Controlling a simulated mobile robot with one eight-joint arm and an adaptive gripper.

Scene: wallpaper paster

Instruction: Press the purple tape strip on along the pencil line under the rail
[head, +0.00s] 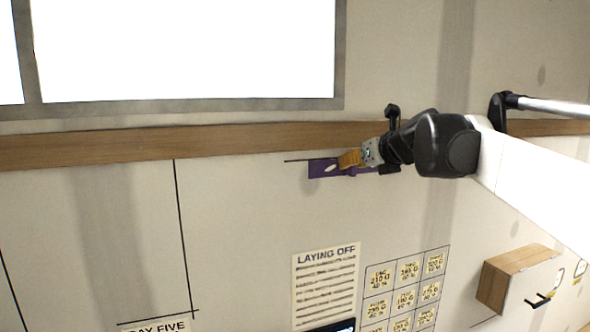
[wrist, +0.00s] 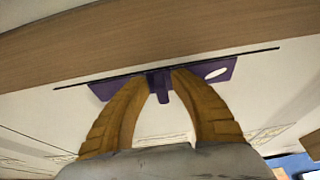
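The purple tape strip (head: 316,170) is a flat piece with a white oval near one end and a short tab in the middle. In the wrist view the strip (wrist: 208,70) runs just below the dark pencil line (wrist: 262,51), roughly parallel to it. The line also shows in the head view (head: 294,160), left of the strip. The wooden rail (head: 230,142) runs above both. My gripper (wrist: 162,76) has its yellow fingers shut on the strip's tab. In the head view my gripper (head: 350,160) hides part of the strip. I cannot tell whether the strip touches the wall.
A bright window (head: 190,50) is above the rail. Below are a "LAYING OFF" sheet (head: 325,285), a grid of labels (head: 405,290) and a wooden box (head: 515,270) on the wall. The wall left of the strip is bare apart from thin dark lines.

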